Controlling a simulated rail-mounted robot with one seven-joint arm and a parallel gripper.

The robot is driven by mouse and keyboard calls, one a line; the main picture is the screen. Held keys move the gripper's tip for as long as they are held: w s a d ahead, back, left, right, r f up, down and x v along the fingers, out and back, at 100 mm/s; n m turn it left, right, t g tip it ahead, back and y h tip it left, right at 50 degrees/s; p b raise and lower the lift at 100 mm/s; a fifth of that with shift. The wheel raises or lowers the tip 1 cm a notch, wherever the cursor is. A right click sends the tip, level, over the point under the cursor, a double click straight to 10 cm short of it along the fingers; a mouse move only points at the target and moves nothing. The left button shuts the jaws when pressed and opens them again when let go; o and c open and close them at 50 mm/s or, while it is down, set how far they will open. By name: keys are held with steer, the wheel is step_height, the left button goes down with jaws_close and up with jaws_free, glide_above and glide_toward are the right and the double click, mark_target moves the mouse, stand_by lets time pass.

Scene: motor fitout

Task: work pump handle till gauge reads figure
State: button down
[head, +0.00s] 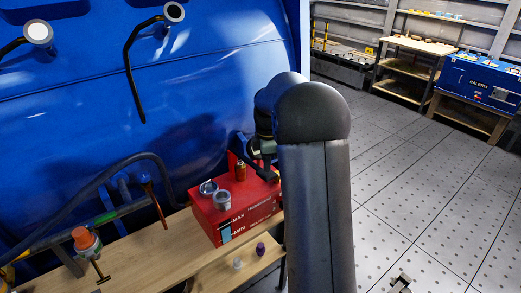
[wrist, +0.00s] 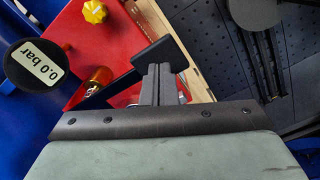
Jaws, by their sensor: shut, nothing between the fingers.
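The red pump box (head: 235,214) with MAX and MIN marks stands on a wooden bench. It also fills the upper left of the wrist view (wrist: 128,28). The round dark gauge (wrist: 35,66) there has a white label reading 0.0 bar. The dark pump handle (wrist: 158,52) ends in a flat black block and slants down left behind my gripper. My gripper (wrist: 158,70) is shut and empty, its fingertips at the block; I cannot tell whether they touch. In the head view my gripper (head: 264,162) is over the box's right end, partly hidden by my arm.
A brass cylinder (wrist: 98,78) and a yellow knob (wrist: 95,12) are on the box. Silver cups (head: 222,200) sit on its left end. A blue tank wall (head: 80,90) rises behind the bench. An orange-capped fitting (head: 84,238) stands left. Open floor (head: 420,200) lies right.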

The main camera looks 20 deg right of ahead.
step_height(320, 180, down, 7)
steer(key=b, duration=0.4)
step_height(320, 180, up, 8)
steer(key=p, duration=0.6)
steer(key=shift+f, duration=0.2)
stand_by(0.6)
step_height(320, 180, down, 8)
steer(key=b, duration=0.5)
step_height(320, 180, up, 8)
steer(key=p, duration=0.5)
steer(key=shift+r+p, duration=0.1)
steer(key=shift+p, duration=0.2)
stand_by(0.6)
